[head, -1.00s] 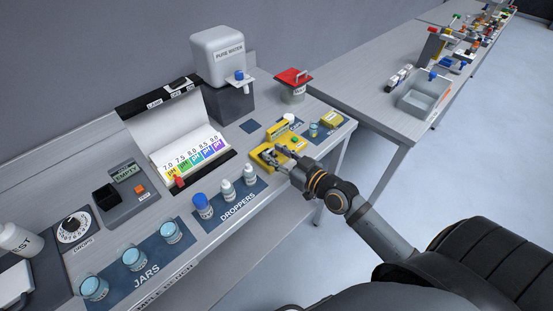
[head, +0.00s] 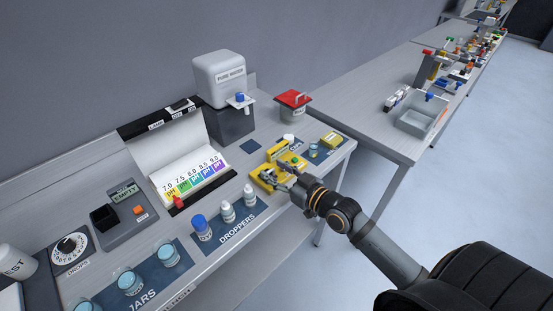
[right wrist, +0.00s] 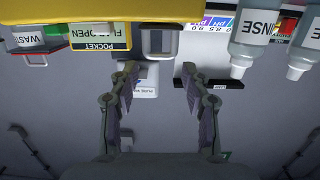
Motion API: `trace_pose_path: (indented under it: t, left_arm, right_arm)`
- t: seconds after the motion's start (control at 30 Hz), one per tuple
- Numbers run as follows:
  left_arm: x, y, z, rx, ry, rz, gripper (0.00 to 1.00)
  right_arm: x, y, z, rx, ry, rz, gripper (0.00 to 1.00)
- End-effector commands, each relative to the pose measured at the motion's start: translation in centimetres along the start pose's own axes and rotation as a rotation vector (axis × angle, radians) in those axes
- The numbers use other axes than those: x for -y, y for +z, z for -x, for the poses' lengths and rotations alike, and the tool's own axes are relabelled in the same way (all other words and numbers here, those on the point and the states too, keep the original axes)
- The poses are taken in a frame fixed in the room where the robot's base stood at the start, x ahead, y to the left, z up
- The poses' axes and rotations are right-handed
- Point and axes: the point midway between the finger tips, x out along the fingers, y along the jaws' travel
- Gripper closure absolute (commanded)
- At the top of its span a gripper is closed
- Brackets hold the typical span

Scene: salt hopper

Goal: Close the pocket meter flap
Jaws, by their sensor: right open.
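The yellow pocket meter (head: 262,182) lies near the front edge of the bench, right of the droppers. Its yellow flap (head: 277,150) appears raised at the back of the meter. In the right wrist view, upside down, a small display (right wrist: 98,38) reads "POCKET" and "OPEN", with a word partly legible as flap. A large yellow surface (right wrist: 200,11) fills the top of that view. My right gripper (head: 272,175) is open and empty at the meter, covering part of it; its parted fingers show in the wrist view (right wrist: 158,68). Contact cannot be told. My left gripper is out of view.
Dropper bottles (head: 227,211) stand just left of the meter, on a dark mat. A small jar (head: 313,151) and the red-lidded waste container (head: 294,105) are behind it to the right. The pure water tank (head: 219,78) stands at the back.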

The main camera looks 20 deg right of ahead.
Motion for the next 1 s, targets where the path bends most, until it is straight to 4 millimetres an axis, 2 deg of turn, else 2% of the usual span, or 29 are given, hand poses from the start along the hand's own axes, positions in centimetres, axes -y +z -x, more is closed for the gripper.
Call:
trace_pose_path:
  t: [0.3, 0.5, 0.67, 1.0]
  left_arm:
    - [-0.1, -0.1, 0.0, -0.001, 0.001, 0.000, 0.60]
    - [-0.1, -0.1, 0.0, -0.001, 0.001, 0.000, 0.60]
    - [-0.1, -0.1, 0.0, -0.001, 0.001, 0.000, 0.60]
    - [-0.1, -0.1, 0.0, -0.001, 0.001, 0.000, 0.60]
  right_arm:
    - [0.1, -5.2, 0.6, 0.001, -0.003, 0.013, 0.52]
    - [0.0, -7.4, 0.9, 0.002, -0.001, 0.010, 0.52]
    - [0.0, -8.1, 1.0, 0.000, 0.000, 0.003, 0.52]
    - [0.0, -8.2, 1.0, 0.001, 0.001, -0.001, 0.52]
